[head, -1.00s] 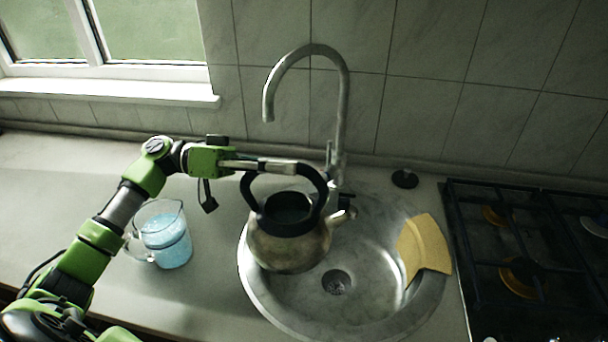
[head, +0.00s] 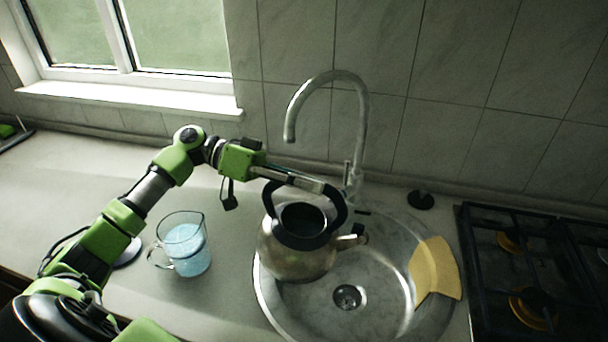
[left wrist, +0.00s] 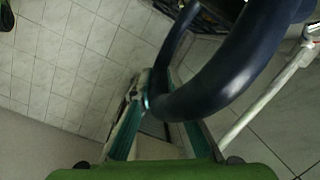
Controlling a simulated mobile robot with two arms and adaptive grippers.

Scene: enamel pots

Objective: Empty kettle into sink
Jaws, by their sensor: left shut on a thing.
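The metal kettle (head: 292,258) is held over the left part of the round steel sink (head: 385,322), with its spout to the right. It looks slightly tilted toward the spout. Its top opening shows dark; I cannot tell how much is inside, and no stream shows at the spout. My left gripper (head: 318,186) is shut on the kettle's black arched handle. In the left wrist view the dark handle (left wrist: 215,85) passes between the fingers of my left gripper (left wrist: 145,100). My right gripper is not in view.
A curved faucet (head: 362,130) stands behind the sink. A yellow cloth (head: 435,270) lies over the sink's right side. A glass jug of blue liquid (head: 186,248) stands on the counter left of the kettle. A gas stove (head: 520,270) is at the right. A black round plug (head: 420,200) lies behind the sink.

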